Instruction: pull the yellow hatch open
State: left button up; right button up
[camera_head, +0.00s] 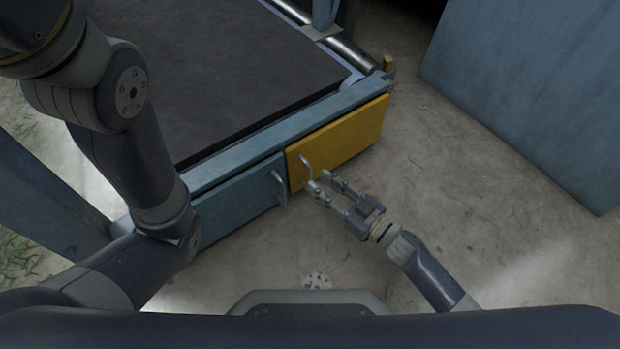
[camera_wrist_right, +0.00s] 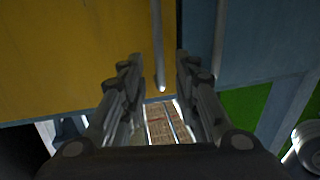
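The yellow hatch (camera_head: 350,137) is a flat panel on the side of the blue conveyor frame, and it looks closed, flush with its neighbour. Its grey bar handle (camera_head: 305,166) is near its left end. My right gripper (camera_head: 328,181) is open at this handle. In the right wrist view the yellow hatch (camera_wrist_right: 75,60) fills the left, and its handle (camera_wrist_right: 157,45) appears between the two open fingers (camera_wrist_right: 157,75); I cannot tell whether they touch it. My left arm crosses the left of the head view, but its gripper is out of view.
A blue hatch (camera_head: 238,207) with its own handle (camera_head: 280,187) sits directly left of the yellow one. A dark conveyor belt (camera_head: 225,70) lies above. A large blue panel (camera_head: 535,90) stands at right. The concrete floor (camera_head: 520,245) at right is clear.

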aim_at(309, 175)
jog(key=b+x, duration=0.2)
jog(key=x, duration=0.3)
grip_shut()
